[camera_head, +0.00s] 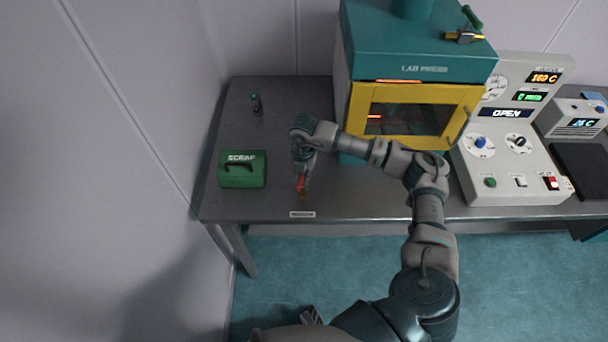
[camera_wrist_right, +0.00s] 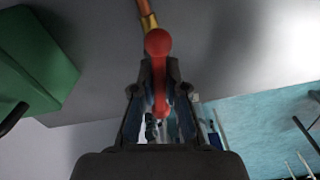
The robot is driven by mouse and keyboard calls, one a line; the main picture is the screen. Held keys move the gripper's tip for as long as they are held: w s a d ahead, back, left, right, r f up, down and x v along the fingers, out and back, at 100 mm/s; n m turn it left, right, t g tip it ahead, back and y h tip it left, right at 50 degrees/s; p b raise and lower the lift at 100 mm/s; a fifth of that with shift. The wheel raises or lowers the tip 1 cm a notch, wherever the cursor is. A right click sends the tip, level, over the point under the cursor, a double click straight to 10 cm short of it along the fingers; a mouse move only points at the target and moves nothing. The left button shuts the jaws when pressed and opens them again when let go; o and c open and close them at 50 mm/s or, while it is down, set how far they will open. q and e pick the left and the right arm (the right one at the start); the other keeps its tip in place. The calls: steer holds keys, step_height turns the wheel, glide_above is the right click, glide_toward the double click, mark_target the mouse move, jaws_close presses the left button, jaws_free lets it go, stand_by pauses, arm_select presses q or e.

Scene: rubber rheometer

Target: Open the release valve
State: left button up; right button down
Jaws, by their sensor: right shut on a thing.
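A red handle with a ball end (camera_head: 300,187) stands by the table's front edge, left of the press. A brass-coloured fitting (camera_wrist_right: 149,21) joins it in the right wrist view. My right gripper (camera_head: 301,175) points down over it and is shut on the red handle (camera_wrist_right: 157,43), with its fingers on both sides. I cannot tell the handle's exact turn angle. Another brass valve with a green lever (camera_head: 465,34) sits on top of the press. A small dark part at the bottom, perhaps my left gripper (camera_head: 311,315), shows too little to judge.
The teal press with a yellow-framed door (camera_head: 360,100) stands behind my right arm. A control panel (camera_head: 510,150) reading OPEN is at right.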

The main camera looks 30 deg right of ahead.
steer(key=shift+d, duration=0.25)
steer(key=shift+a+n, duration=0.2)
steer(key=shift+n, duration=0.1)
steer(key=shift+a+n, duration=0.15)
steer(key=shift+n, duration=1.05)
steer(key=shift+d, duration=0.2)
steer(key=c, duration=1.2)
jaws_free()
steer(key=shift+a, duration=0.1)
arm_select(q)
steer(key=shift+w+a+r, duration=0.1)
steer(key=shift+w+a, duration=0.25)
steer(key=shift+w, duration=0.05)
